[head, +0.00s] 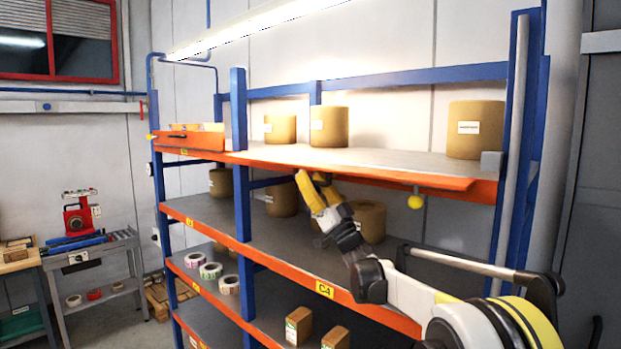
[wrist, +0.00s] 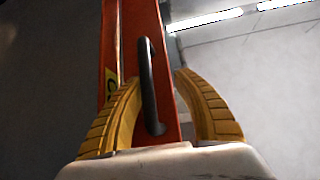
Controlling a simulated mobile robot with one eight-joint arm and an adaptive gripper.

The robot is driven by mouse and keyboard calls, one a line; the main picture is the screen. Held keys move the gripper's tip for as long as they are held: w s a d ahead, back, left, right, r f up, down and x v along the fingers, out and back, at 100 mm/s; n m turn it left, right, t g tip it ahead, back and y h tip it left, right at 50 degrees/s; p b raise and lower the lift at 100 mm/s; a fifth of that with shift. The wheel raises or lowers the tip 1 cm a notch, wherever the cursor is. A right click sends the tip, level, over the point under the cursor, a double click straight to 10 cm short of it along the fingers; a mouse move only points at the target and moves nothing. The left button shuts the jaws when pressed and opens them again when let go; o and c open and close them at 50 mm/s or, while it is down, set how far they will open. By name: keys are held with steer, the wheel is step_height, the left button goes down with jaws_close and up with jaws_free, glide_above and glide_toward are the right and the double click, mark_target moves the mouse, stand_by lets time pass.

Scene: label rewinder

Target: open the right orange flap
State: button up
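The right orange flap (head: 390,176) runs along the front of the top shelf in the head view. It tilts outward, close to flat, and a yellow ball knob (head: 415,202) hangs under its right part. My gripper (head: 308,174) is just below the flap's front edge, left of its middle. In the wrist view, a black bar handle (wrist: 148,85) on an orange panel (wrist: 172,95) lies between the yellow fingers of my gripper (wrist: 162,76). The fingers are apart; the left fingertip is close to the handle, and whether it touches is unclear. The handle is hidden in the head view.
The left orange flap (head: 190,141) stands upright beside a blue post (head: 240,110). Brown rolls (head: 329,127) stand on the top shelf. Below my gripper is the middle shelf (head: 290,240), with its orange front edge and a C4 label (head: 325,289).

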steer(key=v, duration=1.2)
